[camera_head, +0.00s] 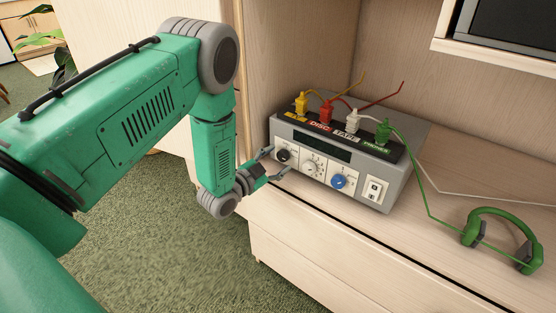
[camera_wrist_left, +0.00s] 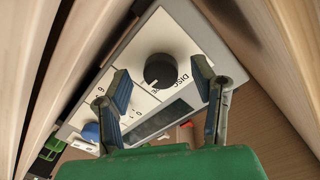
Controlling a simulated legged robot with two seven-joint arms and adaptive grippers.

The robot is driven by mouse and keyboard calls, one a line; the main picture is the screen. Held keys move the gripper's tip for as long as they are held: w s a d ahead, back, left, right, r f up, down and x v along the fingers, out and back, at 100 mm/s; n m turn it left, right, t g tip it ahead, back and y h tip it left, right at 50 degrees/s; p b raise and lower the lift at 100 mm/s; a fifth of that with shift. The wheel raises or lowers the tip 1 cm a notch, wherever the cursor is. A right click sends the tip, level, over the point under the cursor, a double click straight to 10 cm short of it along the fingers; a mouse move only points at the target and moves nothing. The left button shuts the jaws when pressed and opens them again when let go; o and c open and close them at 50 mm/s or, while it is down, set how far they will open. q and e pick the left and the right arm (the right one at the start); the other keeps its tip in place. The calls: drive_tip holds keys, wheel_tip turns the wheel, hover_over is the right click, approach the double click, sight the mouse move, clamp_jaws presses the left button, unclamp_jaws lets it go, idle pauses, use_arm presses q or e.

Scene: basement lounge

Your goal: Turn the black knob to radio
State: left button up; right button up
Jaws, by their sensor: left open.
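The black knob (camera_head: 283,155) is at the left end of the front of a grey stereo unit (camera_head: 395,185). In the left wrist view the black knob (camera_wrist_left: 160,70) has a white pointer mark at its lower edge. A label reading DISC is printed beside it; the radio label cannot be made out. My left gripper (camera_head: 277,163) is open in front of the knob. In the left wrist view its fingers (camera_wrist_left: 161,74) stand on either side of the knob, with gaps showing between them and it. My right gripper is not in view.
A white dial (camera_head: 312,167), a blue knob (camera_head: 338,182) and white switches (camera_head: 374,190) share the front panel. Yellow, red, white and green plugs stand on top with cables. Green headphones (camera_head: 500,240) lie on the wooden shelf at right. A cabinet side wall is close left of the unit.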

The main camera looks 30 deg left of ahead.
use_arm(q)
drive_tip(key=s+a, duration=0.1)
drive_tip(key=s, duration=1)
drive_tip(key=shift+a+r, duration=0.15)
drive_tip(key=shift+a, duration=0.1)
